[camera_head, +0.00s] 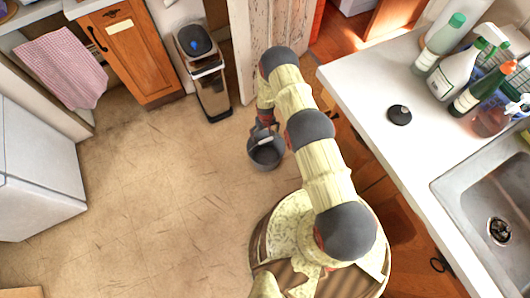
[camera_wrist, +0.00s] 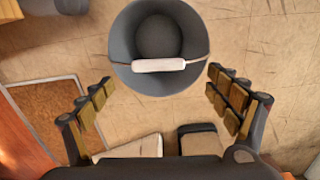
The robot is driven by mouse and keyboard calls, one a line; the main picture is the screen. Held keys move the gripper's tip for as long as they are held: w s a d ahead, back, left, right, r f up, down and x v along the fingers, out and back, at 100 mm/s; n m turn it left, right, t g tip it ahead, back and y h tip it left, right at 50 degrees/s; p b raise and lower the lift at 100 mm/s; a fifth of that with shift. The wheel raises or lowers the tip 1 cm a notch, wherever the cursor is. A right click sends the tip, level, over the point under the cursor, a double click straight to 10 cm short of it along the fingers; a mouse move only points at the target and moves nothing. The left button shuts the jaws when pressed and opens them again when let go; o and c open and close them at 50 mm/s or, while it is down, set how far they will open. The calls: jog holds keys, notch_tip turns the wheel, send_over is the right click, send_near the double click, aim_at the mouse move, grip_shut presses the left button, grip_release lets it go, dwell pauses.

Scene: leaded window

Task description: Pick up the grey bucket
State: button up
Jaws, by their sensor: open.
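The grey bucket (camera_head: 266,157) stands upright on the tan floor, left of my base in the head view. In the wrist view the bucket (camera_wrist: 124,50) is seen from above, with its round bottom visible inside. Its wire handle crosses the near part of the opening, with a white grip (camera_wrist: 160,65) in the middle. My gripper (camera_wrist: 160,82) is open, its padded fingers spread to either side of the bucket's near edge with nothing between them. In the head view my gripper (camera_head: 264,128) hangs over the bucket and partly covers its far side.
A slim bin (camera_head: 208,82) with a dark lid stands against the far cabinets (camera_head: 139,50). A white counter (camera_head: 365,88) with bottles and a sink (camera_head: 485,200) lies at right. A white appliance (camera_head: 38,170) is at left. The floor (camera_head: 150,190) left of the bucket is clear.

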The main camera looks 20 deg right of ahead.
aim_at(266, 140)
notch_tip(266, 140, down, 8)
jog(key=b, duration=0.3)
jog(key=shift+d+r, duration=0.15)
jog(key=shift+c, duration=1.4)
jog(key=shift+r, duration=0.1)
jog(key=c, duration=1.7)
jog(key=shift+r, duration=0.15)
